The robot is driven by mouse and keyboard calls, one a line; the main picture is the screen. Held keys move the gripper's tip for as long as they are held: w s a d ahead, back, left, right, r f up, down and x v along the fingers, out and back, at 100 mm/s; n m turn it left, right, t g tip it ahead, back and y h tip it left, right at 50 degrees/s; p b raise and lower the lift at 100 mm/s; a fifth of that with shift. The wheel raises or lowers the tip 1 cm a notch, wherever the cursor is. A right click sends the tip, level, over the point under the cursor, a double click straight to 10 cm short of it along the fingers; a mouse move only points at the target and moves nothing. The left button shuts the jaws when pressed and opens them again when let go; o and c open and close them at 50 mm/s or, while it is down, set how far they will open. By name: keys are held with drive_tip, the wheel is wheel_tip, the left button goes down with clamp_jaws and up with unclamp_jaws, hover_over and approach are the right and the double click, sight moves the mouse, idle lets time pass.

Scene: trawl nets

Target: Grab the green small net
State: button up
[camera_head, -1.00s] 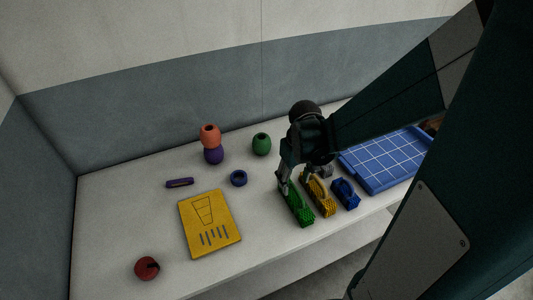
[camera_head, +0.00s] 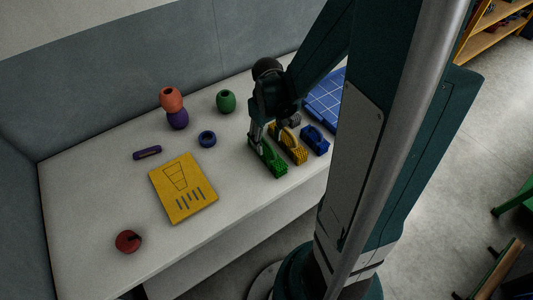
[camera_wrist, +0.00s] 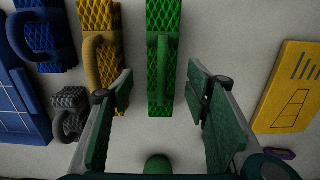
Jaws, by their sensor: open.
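The green small net (camera_head: 271,161) is a long mesh block with a raised handle, lying on the white table in the head view. In the wrist view the green net (camera_wrist: 163,70) runs up the middle of the picture, with its handle facing me. My gripper (camera_wrist: 160,95) is open, one finger on each side of the net's near end, with gaps on both sides and nothing held. In the head view my gripper (camera_head: 258,142) points down at the net's far end. Whether the fingertips are down at handle height is unclear.
A yellow net (camera_head: 289,145) and a blue net (camera_head: 315,140) lie close beside the green one. A grey net (camera_wrist: 70,113) shows in the wrist view. A yellow board (camera_head: 183,188), blue ring (camera_head: 207,139) and green float (camera_head: 226,102) lie to the left.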

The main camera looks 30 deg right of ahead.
sight(267, 149)
drive_tip(key=shift+f, duration=0.8)
drive_tip(key=shift+a+f+b, duration=0.15)
drive_tip(key=shift+f+b, duration=0.7)
drive_tip(key=shift+f, duration=1.75)
drive_tip(key=c, duration=1.1)
